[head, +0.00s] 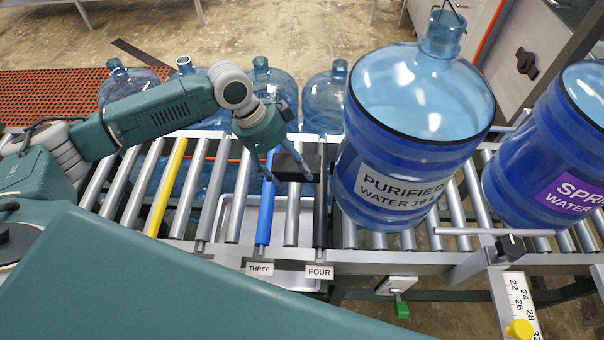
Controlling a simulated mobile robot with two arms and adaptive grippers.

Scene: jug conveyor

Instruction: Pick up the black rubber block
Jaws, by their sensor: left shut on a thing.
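The black rubber block (293,163) is between the fingers of my left gripper (288,178), over the rollers of the conveyor near the labels THREE and FOUR. My left gripper points down and is shut on the block. Part of the block is hidden by the fingers, and I cannot tell whether it touches the rollers. My right gripper is not in view.
A large blue jug labelled PURIFIED WATER (385,195) stands on the rollers just right of the block. A second jug labelled SPRING (560,160) stands farther right. Several empty jugs (322,105) stand behind the conveyor. A yellow roller (167,187) and a blue roller (265,205) lie left.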

